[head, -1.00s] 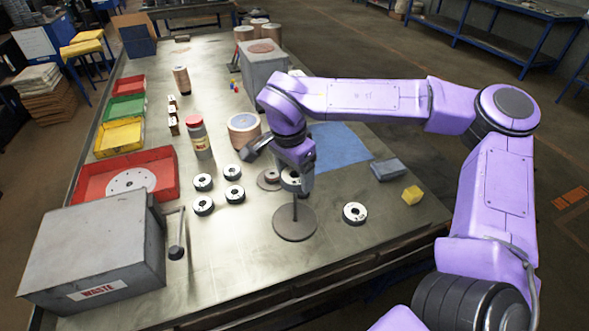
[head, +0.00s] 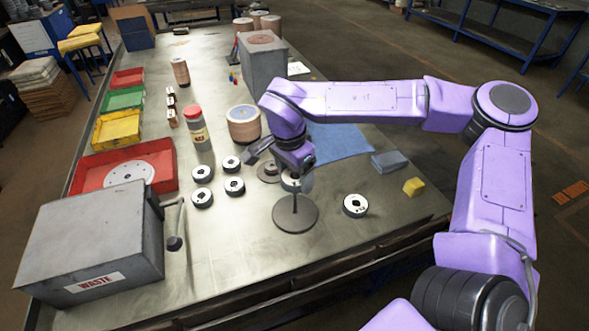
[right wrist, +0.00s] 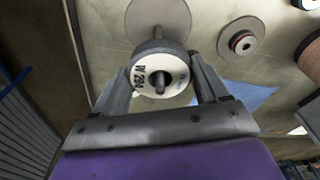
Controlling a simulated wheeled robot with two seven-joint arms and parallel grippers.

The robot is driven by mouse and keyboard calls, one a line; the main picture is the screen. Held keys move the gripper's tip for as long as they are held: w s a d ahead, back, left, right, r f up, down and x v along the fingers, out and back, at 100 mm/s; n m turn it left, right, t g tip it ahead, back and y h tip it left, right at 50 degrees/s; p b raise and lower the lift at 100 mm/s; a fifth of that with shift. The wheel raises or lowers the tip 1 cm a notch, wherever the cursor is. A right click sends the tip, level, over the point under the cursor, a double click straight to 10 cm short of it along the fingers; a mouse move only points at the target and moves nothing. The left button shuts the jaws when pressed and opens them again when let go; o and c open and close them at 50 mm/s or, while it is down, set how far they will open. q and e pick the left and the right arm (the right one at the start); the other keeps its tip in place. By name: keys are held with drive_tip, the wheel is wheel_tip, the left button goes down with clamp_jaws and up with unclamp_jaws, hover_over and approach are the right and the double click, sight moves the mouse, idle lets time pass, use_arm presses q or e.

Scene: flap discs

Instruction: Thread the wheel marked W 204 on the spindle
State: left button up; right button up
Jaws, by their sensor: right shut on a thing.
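The wheel marked W 204 (right wrist: 143,77) is a white-faced disc with a dark rim, held between the fingers of my right gripper (right wrist: 162,82). In the head view the wheel (head: 290,184) is partly hidden by the gripper. The spindle (head: 294,204) is a thin upright post on a round grey base (head: 296,218). The wheel is at the upper part of the post, well above the base. In the right wrist view the post's tip (right wrist: 160,88) appears to stick out through the wheel's hole. My left gripper is not in view.
Several similar wheels (head: 202,198) lie left of the spindle, and one (head: 355,205) lies to its right. A smaller round stand (head: 268,172) is close behind. The waste box (head: 90,245) stands front left; a yellow block (head: 413,187) lies at right.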

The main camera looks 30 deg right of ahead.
drive_tip(key=shift+f+b, duration=0.85)
drive_tip(key=shift+f, duration=1.3)
drive_tip(key=o, duration=1.2)
drive_tip(key=r, duration=0.3)
drive_tip(key=a+r, duration=0.1)
drive_tip(key=r, duration=0.6)
drive_tip(key=shift+s+a+r+b, duration=0.1)
drive_tip(key=shift+a+r+b, duration=0.05)
drive_tip(key=shift+r+b, duration=0.15)
drive_tip(key=shift+r+p, duration=0.2)
drive_tip(key=shift+p, duration=0.35)
drive_tip(key=shift+f, duration=0.25)
